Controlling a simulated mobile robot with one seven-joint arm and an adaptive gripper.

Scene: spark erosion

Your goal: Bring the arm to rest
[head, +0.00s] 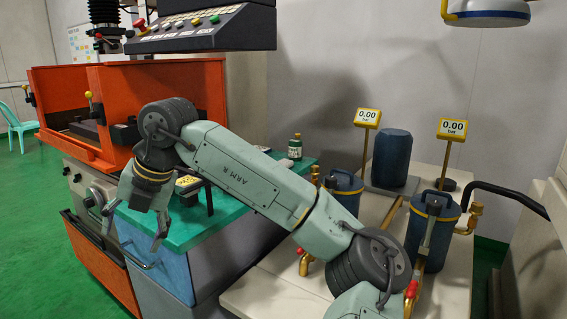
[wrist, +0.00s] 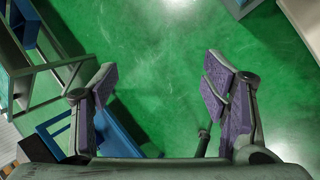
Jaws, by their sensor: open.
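My arm reaches across the head view from the lower right, with its elbow raised and its end bent down over the left end of the green-topped bench (head: 190,228). My gripper (head: 134,228) hangs at the bench's front left edge, pointing down. In the wrist view my gripper (wrist: 160,84) is open, with its purple-padded fingers wide apart. Only green floor (wrist: 158,45) shows between the fingers, and nothing is held. Whether the fingers touch the bench edge cannot be told.
An orange machine tank (head: 160,90) stands behind my gripper, under a control panel (head: 200,30). Blue canisters (head: 433,235) and gauge signs (head: 452,128) stand at the right. A turquoise chair (head: 14,125) is far left.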

